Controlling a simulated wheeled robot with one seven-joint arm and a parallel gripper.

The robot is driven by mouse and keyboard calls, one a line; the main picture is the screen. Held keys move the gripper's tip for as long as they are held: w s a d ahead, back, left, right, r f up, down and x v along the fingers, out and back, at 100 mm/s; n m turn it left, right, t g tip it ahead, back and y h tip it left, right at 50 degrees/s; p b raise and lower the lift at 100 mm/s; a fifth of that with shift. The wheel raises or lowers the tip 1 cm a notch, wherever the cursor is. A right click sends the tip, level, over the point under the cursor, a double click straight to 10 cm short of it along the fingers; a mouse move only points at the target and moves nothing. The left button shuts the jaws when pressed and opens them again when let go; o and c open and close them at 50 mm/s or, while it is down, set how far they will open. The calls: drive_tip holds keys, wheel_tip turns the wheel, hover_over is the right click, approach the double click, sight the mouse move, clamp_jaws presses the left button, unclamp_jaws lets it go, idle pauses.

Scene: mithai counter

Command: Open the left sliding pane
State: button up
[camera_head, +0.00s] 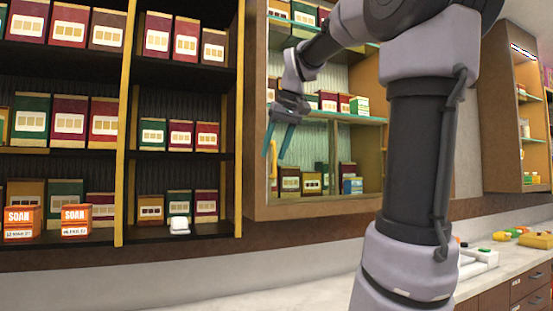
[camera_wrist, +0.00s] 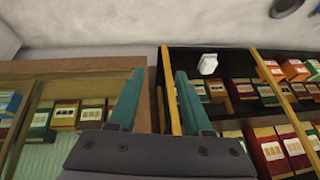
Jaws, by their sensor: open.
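The wall cabinet (camera_head: 257,120) has a wooden frame, and its front looks partly glazed. The left sliding pane (camera_head: 318,135) seems to be the tinted, see-through area left of a thin upright; its exact edges are hard to tell. A small tilted yellow bar (camera_head: 288,140) shows beside my fingers; I cannot tell whether it is a handle. My gripper (camera_head: 279,138) is open and empty in front of the cabinet's left part, fingers pointing down in the head view. In the wrist view, my gripper (camera_wrist: 157,90) has its fingers apart, with the cabinet's wooden edge (camera_wrist: 85,65) behind and left.
Open dark shelves (camera_head: 185,78) with several sweet boxes stand left of the cabinet. A small white object (camera_head: 179,225) lies on their bottom shelf. A pale counter (camera_head: 250,298) runs below. Another cabinet (camera_head: 515,120) hangs at right.

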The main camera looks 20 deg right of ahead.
drive_tip(key=w+d+r+n+g, duration=0.1)
drive_tip(key=w+d+r, duration=0.3)
drive_tip(key=w, duration=0.2)
drive_tip(key=w+d+r+n, duration=0.2)
drive_tip(key=w+d+r, duration=0.2)
drive_tip(key=w+r, duration=0.15)
hover_over(274, 172)
drive_tip(key=f, duration=1)
drive_tip(key=shift+w+d+f, duration=0.2)
drive_tip(key=shift+w+f, duration=0.1)
drive_tip(key=shift+f, duration=0.05)
clamp_jaws()
